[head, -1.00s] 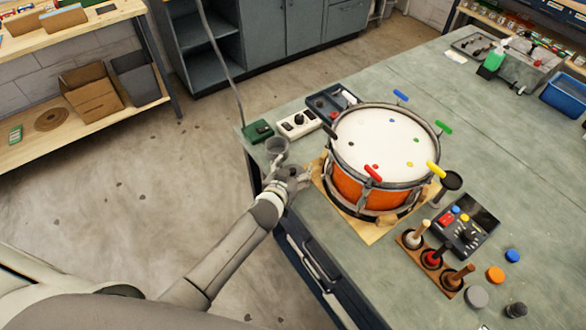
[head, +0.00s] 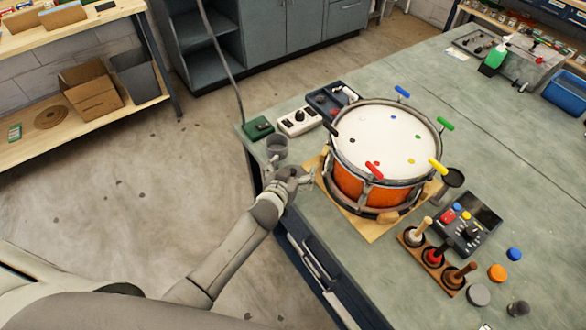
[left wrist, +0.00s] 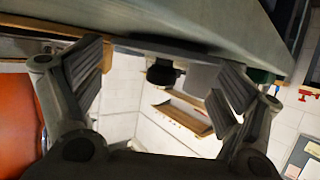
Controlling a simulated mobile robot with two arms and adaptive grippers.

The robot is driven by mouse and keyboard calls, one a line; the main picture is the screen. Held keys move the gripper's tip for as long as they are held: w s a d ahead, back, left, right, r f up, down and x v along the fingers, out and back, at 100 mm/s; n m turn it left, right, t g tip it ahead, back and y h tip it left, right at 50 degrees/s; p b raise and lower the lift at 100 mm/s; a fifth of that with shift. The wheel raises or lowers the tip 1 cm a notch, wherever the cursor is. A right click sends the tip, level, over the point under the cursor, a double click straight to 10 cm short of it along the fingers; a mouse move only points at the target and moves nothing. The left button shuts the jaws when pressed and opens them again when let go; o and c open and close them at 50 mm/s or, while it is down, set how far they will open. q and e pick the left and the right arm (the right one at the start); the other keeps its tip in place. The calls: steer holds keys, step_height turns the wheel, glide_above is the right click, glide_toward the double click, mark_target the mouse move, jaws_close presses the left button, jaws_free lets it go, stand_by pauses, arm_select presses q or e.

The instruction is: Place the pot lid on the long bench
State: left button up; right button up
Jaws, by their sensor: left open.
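My left gripper (head: 303,178) is at the left edge of the long bench (head: 340,237), just left of the drum. In the left wrist view, my left gripper (left wrist: 160,95) is open, its ridged fingers apart with nothing held between them. A grey cup-like thing (head: 277,147) stands at the bench corner, just behind the gripper. I cannot tell any thing as the pot lid for sure. In the left wrist view a black knob (left wrist: 162,73) shows beyond the fingers, with the bench along the top. My right gripper is out of view.
The orange drum (head: 362,187) stands on a wooden board. A rack of wooden-handled tools (head: 436,262) sits in front.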

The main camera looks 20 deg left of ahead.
arm_select(q)
steer(key=shift+r, duration=0.15)
steer(key=shift+r+p, duration=0.3)
steer(key=shift+p, duration=0.05)
steer(key=shift+r+p, duration=0.4)
steer(key=b+v, duration=0.1)
steer(key=v, duration=1)
steer(key=shift+s+b, duration=0.35)
steer(key=shift+s, duration=0.15)
steer(key=shift+f, duration=0.15)
